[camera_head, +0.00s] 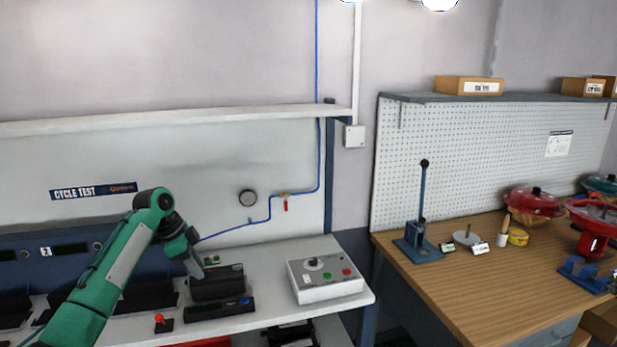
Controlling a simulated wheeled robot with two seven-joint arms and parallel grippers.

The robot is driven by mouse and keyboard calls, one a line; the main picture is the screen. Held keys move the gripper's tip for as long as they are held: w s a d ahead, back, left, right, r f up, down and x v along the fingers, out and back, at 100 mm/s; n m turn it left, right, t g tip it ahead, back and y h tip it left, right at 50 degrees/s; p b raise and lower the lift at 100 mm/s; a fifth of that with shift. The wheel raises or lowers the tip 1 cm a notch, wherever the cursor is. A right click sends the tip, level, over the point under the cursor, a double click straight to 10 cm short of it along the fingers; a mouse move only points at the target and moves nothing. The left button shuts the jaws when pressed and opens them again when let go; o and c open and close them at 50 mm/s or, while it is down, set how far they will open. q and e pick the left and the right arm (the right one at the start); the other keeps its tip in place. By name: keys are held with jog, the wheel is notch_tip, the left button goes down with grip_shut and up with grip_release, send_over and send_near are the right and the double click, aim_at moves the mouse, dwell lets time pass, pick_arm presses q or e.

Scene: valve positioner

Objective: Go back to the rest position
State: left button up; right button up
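My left arm is green and comes in from the lower left. Its gripper (197,270) points down over the left bench, just above or beside a black device (217,283) with green buttons. I cannot tell whether the gripper touches the device. The fingers are small and seen from the side, so their opening does not show. My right gripper is not in view.
A grey control box (325,280) stands right of the device. A small red-knobbed lever (160,322) stands at the bench front. A blue lever press (420,235) and red valve actuators (535,201) stand on the wooden bench (455,285). A shelf (180,119) runs above the left bench.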

pick_arm(q)
jog(key=s+d+f+n+y, duration=0.1)
jog(key=s+d+f, duration=0.25)
jog(key=f, duration=0.45)
jog(key=s+d+f+n, duration=0.1)
jog(key=s+d+f, duration=0.25)
jog(key=f, duration=0.45)
jog(key=s+d+f+n, duration=0.3)
jog(key=s+f, duration=0.6)
jog(key=s, duration=0.6)
jog(key=s+a+r+n+t+y, duration=0.15)
jog(key=s+n, duration=0.25)
jog(key=s, duration=0.9)
jog(key=s+a+n+t+y, duration=0.1)
jog(key=s+a+n+y, duration=0.2)
jog(key=s, duration=1)
notch_tip(320, 180, down, 31)
jog(key=g+h, duration=0.2)
jog(key=s+a+f, duration=0.1)
jog(key=s+f, duration=0.8)
jog(key=f, duration=0.1)
jog(key=s+a+f, duration=0.2)
jog(key=s+f, duration=0.7)
jog(key=s, duration=0.1)
jog(key=shift+s+a+f+g+y, duration=0.2)
jog(key=shift+a+f+g+y, duration=0.1)
jog(key=shift+f+g+y, duration=0.1)
